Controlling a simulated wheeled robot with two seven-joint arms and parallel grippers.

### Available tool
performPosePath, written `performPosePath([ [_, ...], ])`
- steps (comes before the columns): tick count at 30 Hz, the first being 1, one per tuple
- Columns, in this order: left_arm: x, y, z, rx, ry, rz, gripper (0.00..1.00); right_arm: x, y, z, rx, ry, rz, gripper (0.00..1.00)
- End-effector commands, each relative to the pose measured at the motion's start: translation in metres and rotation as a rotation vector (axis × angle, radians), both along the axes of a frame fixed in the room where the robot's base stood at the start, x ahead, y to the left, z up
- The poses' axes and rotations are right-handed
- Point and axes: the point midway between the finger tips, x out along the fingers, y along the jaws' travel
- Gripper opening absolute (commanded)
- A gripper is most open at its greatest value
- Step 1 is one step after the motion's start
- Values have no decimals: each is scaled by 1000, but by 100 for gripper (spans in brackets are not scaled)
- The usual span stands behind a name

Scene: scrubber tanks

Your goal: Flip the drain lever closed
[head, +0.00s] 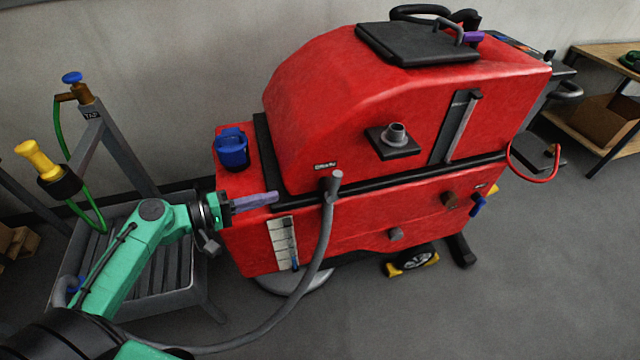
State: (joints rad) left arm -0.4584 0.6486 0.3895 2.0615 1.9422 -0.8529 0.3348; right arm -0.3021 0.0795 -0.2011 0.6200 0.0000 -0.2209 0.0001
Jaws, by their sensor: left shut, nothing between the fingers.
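The red scrubber (370,130) stands in the middle of the head view. My left gripper (272,198) is shut and empty. It points right at the scrubber's left end, close to the red body, well left of the blue lever. Whether its tips touch the body I cannot tell. My right gripper is not in view.
A grey hose (322,245) hangs from the scrubber's front and loops left along the floor. A blue cap (232,149) sits on the left end. A grey stand (120,150) with a blue-handled tap is at left. A wooden shelf (610,60) stands at right. Floor at lower right is clear.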

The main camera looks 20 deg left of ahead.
Motion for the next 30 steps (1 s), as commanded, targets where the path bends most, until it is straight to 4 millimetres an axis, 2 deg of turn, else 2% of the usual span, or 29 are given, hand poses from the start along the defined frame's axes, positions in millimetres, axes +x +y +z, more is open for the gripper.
performPosePath([
  [5,10,-9,0,0,-2,1,0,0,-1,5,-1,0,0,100],
  [21,86,-88,-17,-1,-1,2,0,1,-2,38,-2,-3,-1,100],
  [25,94,-97,-22,0,0,3,0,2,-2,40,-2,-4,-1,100],
  [30,96,-99,-24,2,0,3,0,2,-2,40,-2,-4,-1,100],
])
